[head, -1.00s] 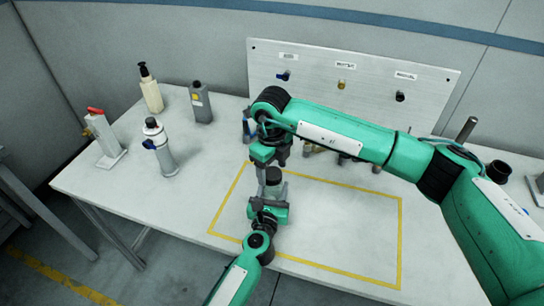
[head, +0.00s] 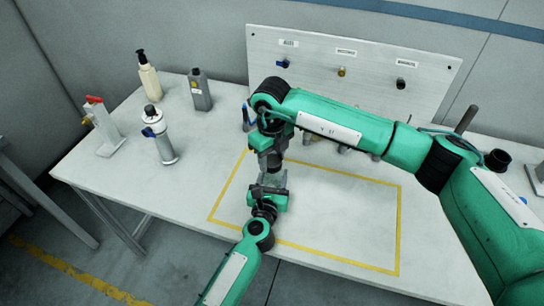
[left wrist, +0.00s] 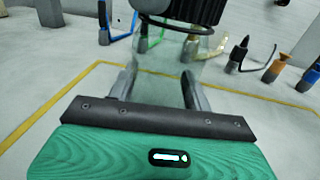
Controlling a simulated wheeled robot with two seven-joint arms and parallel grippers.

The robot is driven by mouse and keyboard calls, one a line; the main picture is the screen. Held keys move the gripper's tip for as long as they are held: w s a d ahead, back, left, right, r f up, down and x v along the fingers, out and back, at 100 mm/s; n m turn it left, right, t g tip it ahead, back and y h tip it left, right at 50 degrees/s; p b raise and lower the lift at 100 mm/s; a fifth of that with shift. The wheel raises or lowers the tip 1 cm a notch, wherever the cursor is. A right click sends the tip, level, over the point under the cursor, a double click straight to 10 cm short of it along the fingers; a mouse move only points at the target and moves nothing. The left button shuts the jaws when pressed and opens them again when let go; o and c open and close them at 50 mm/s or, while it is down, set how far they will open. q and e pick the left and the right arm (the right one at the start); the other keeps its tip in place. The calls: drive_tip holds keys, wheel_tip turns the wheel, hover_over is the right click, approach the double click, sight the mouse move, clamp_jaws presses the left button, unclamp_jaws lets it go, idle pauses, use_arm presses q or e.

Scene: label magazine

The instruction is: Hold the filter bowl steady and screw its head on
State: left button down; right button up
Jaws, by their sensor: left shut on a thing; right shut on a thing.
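The clear filter bowl (left wrist: 165,72) stands between the two fingers of my left gripper (left wrist: 158,90) in the left wrist view. My left gripper (head: 270,190) is shut on it, low over the yellow-outlined area. The dark filter head (left wrist: 185,30), with a ribbed rim, is right above the bowl at the top of the left wrist view. My right gripper (head: 271,153) points down over the bowl and is shut on the head. In the head view the grippers largely hide both parts. I cannot tell whether the threads engage.
A pump bottle (head: 149,76), a grey bottle (head: 200,90), a white filter unit (head: 160,135) and a red-handled stand (head: 103,128) are at the left. A panel (head: 380,65) with fittings stands behind. The outlined area's right side is clear.

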drive_tip(key=o, duration=1.2)
drive_tip(key=shift+c, duration=0.2)
drive_tip(key=shift+r, duration=0.1)
wheel_tip(320, 180, up, 12)
use_arm(q)
drive_tip(key=c, duration=0.5)
unclamp_jaws()
